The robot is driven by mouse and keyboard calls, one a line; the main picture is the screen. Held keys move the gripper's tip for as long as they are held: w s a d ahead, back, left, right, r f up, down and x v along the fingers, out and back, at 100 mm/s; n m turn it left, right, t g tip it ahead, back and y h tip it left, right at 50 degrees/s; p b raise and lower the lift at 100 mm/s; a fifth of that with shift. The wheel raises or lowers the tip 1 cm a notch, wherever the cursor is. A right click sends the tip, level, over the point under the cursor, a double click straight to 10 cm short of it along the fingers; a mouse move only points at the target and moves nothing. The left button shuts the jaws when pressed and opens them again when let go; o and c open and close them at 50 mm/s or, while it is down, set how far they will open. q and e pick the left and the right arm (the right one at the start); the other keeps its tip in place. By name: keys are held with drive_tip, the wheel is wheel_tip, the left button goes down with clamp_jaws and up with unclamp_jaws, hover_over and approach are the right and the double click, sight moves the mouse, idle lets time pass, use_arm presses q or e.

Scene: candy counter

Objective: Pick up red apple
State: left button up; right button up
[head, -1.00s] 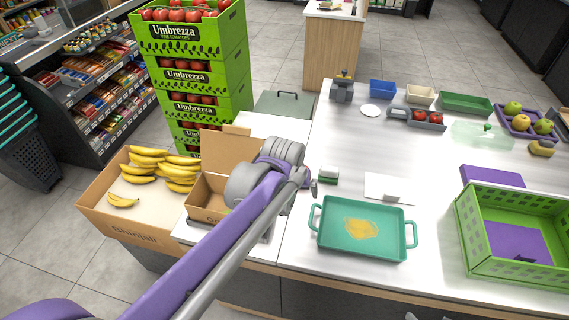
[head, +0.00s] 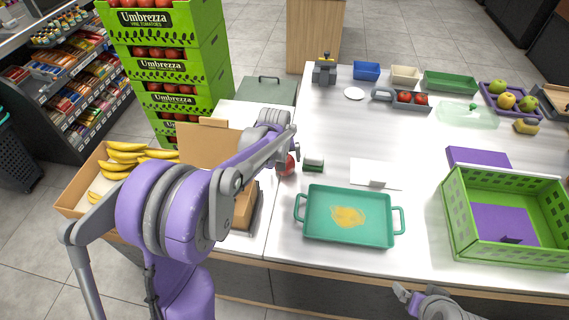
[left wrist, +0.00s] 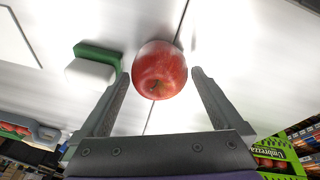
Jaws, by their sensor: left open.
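A red apple (head: 287,166) sits on the white counter near its left part, partly hidden by my left arm in the head view. In the left wrist view the apple (left wrist: 159,66) lies between the fingertips of my left gripper (left wrist: 159,73), with a visible gap on each side. My left gripper is open and empty; in the head view its fingers are mostly hidden behind the wrist. My right gripper (head: 408,295) shows at the bottom edge of the head view, and its jaw opening is unclear.
A green-and-white block (head: 313,165) stands just right of the apple. A teal tray (head: 318,232) is nearer the front edge. An open cardboard box (head: 205,140) is on the left. A green crate (head: 452,215) stands at the right.

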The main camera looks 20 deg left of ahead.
use_arm(q)
drive_tip(key=shift+w+f, duration=0.2)
drive_tip(key=shift+f, duration=0.4)
drive_tip(key=c, duration=0.7)
drive_tip(key=shift+r, duration=0.1)
